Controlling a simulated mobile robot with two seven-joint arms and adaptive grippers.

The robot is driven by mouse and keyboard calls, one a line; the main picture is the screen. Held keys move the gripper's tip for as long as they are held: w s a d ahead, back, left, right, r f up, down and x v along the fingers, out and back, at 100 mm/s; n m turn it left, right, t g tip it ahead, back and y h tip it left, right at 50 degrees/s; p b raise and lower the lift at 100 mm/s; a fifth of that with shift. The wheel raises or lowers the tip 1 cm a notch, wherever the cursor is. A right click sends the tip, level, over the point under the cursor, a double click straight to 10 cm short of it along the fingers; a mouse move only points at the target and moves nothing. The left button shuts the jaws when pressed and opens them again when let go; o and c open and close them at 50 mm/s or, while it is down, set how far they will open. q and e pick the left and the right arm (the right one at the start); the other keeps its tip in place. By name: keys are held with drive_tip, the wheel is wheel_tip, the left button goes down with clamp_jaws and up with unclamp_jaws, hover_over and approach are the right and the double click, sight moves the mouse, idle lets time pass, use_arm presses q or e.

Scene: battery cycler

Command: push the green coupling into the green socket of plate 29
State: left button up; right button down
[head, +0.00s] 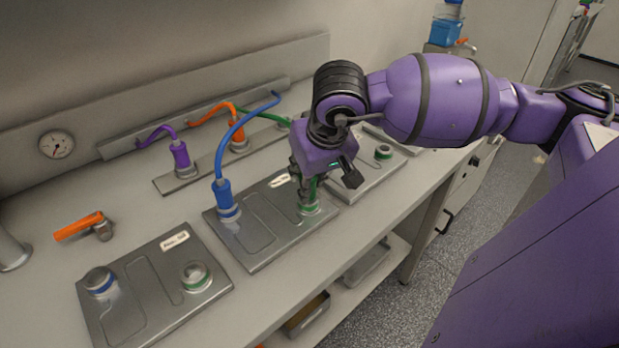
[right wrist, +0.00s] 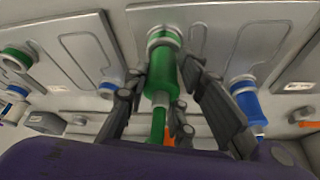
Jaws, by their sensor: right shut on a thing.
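My right gripper (head: 318,186) is shut on the green coupling (right wrist: 160,78), whose body lies between the two fingers in the right wrist view. The coupling's front end meets the pale ring of the green socket (head: 309,208) on the middle plate (head: 262,237). I cannot tell how deep it sits. In the head view the gripper hides most of the coupling. The plate's label (head: 280,180) is too small to read. A blue coupling (head: 226,197) stands upright in the same plate's blue socket. My left gripper is not in view.
A front plate (head: 155,290) has empty blue (head: 99,280) and green (head: 195,275) sockets. Another plate (head: 360,178) lies to the right. Purple (head: 181,158) and orange (head: 238,140) couplings stand behind with arched hoses. An orange-handled valve (head: 80,226) is at left.

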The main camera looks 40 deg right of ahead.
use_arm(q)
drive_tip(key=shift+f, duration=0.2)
use_arm(e)
drive_tip(key=shift+f, duration=0.25)
drive_tip(key=c, duration=1.9)
unclamp_jaws()
drive_tip(key=o, duration=0.5)
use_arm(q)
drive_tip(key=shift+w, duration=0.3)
use_arm(e)
drive_tip(key=o, duration=0.4)
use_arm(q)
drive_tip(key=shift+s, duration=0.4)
